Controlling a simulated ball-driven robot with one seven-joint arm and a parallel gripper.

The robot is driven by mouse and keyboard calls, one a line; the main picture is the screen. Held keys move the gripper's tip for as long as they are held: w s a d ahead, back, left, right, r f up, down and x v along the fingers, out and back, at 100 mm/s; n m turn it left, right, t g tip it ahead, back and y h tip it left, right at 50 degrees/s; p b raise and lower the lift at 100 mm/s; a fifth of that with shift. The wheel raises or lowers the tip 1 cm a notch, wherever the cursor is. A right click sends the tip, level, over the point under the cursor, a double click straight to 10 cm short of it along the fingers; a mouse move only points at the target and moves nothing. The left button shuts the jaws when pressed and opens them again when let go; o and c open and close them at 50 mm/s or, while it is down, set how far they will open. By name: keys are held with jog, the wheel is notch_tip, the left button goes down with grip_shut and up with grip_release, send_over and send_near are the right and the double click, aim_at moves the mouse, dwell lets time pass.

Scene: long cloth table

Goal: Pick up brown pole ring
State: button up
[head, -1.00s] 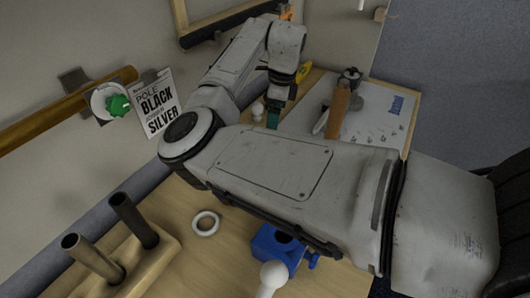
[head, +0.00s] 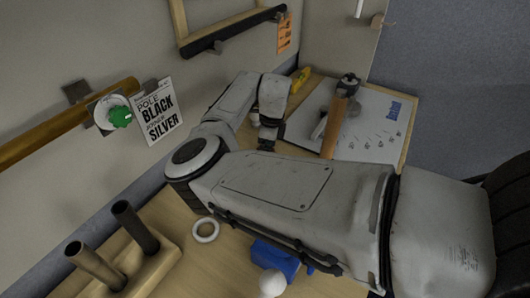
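No brown ring shows clearly. A white ring (head: 206,230) lies flat on the wooden table, in front of my arm. To its left, a wooden block (head: 150,272) holds two upright pegs, a brownish one (head: 95,266) and a black one (head: 135,228). Another white ring (head: 108,110) with a green knob (head: 120,117) is at the end of a brown pole (head: 50,134) on the wall. My gripper (head: 267,144) points down beyond my arm, far from the ring on the table. Its fingers are small, dark and partly hidden, with no held object visible.
A blue object (head: 272,262) and a white ball (head: 271,284) are at the front, partly beneath my arm. A white board (head: 372,130) and a brown-handled tool (head: 334,128) lie at the back right. A sign (head: 157,112) hangs on the wall.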

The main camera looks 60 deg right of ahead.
jog(key=c, duration=1.1)
